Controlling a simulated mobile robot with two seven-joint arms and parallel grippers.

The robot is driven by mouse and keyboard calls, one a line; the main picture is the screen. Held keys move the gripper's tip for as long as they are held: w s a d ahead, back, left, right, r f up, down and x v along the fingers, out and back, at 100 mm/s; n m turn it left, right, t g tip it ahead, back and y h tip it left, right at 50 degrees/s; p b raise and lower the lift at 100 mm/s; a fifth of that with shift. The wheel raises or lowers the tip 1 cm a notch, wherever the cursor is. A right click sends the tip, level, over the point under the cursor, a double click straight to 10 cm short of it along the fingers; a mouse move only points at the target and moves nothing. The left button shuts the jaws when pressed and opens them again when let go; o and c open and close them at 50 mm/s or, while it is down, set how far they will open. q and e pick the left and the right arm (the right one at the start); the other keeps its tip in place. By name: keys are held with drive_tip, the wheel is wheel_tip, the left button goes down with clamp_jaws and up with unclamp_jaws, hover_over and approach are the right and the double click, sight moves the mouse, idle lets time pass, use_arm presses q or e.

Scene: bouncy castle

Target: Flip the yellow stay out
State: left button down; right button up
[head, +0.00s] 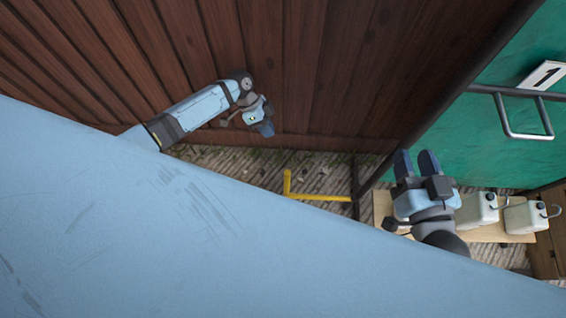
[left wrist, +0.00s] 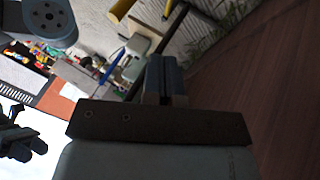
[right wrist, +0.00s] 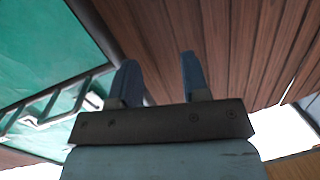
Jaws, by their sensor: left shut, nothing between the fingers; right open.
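My right gripper (head: 416,163) is open and empty, right of the stay, near the green panel. Its spread fingers show in the right wrist view (right wrist: 158,82).
The brown plank wall (head: 330,70) fills the back. My large blue body covers the lower left.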

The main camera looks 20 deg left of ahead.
use_arm(q)
drive_tip(key=shift+f, duration=0.1)
drive_tip(key=s+d+f+b, duration=0.3)
drive_tip(key=s+d+f, duration=0.3)
drive_tip(key=d+f, duration=0.1)
drive_tip(key=shift+d+f+b, duration=0.15)
drive_tip(key=shift+f+b, duration=0.2)
drive_tip(key=shift+f, duration=0.05)
use_arm(e)
drive_tip(key=r, duration=0.1)
drive_tip(key=a+r+t+y, duration=0.1)
drive_tip(key=r, duration=0.1)
drive_tip(key=a+r+t+y, duration=0.1)
drive_tip(key=r, duration=0.1)
drive_tip(key=shift+s, duration=0.15)
use_arm(q)
drive_tip(key=shift+s, duration=0.1)
use_arm(e)
drive_tip(key=shift+r, duration=0.15)
